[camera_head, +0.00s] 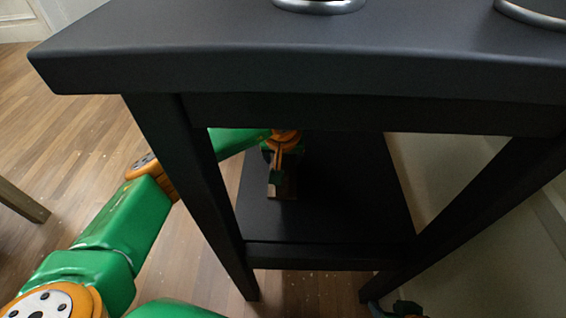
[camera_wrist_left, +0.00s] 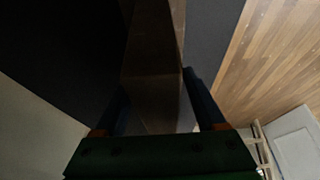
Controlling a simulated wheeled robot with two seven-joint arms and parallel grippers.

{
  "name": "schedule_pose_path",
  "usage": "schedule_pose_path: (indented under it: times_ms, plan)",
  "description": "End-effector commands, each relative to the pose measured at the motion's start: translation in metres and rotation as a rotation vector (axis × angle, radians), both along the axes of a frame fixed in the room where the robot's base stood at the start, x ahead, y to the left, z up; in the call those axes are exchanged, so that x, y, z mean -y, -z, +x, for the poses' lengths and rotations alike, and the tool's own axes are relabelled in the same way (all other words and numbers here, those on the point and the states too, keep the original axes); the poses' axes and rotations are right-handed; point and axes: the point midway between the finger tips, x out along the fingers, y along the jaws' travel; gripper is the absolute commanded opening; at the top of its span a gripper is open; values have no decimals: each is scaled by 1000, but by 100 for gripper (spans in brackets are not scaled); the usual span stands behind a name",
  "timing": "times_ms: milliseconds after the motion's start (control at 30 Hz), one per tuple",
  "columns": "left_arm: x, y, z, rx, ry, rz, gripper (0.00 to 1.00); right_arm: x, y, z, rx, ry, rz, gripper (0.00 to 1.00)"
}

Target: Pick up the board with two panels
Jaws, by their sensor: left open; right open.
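The board with two panels appears as a brown, flat-sided piece (camera_head: 290,187) on the lower shelf, mostly hidden by my left wrist. In the left wrist view the brown board (camera_wrist_left: 153,55) rises between the two fingers. My left gripper (camera_head: 281,180) reaches under the tabletop to the shelf, and its open fingers (camera_wrist_left: 155,95) lie on either side of the board. I cannot tell whether they touch it. My right gripper (camera_head: 393,309) shows only in part at the bottom edge of the head view, by a table leg, apart from the board.
The black console table (camera_head: 300,70) has a thick overhanging top, legs and a lower shelf (camera_head: 345,200) with bare room right of the board. Two silvery round bases (camera_head: 318,5) stand on top. A pale wall (camera_head: 440,180) is behind. Wooden floor (camera_head: 75,130) lies left.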

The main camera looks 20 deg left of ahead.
Motion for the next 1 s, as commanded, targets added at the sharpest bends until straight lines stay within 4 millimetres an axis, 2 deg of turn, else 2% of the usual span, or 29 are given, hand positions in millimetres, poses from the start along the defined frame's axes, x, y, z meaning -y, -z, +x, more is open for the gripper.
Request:
schedule_pose_path:
  times_ms: [700, 967, 1000]
  plan:
    - [0, 5, 0, -1, -1, -1, 72, 0, 3, 0, -1, 0, 0, 50]
    - [0, 5, 0, -1, -1, -1, 2, 0, 3, 0, -1, 0, 0, 50]
    - [0, 5, 0, -1, -1, -1, 0, 0, 3, 0, -1, 0, 0, 50]
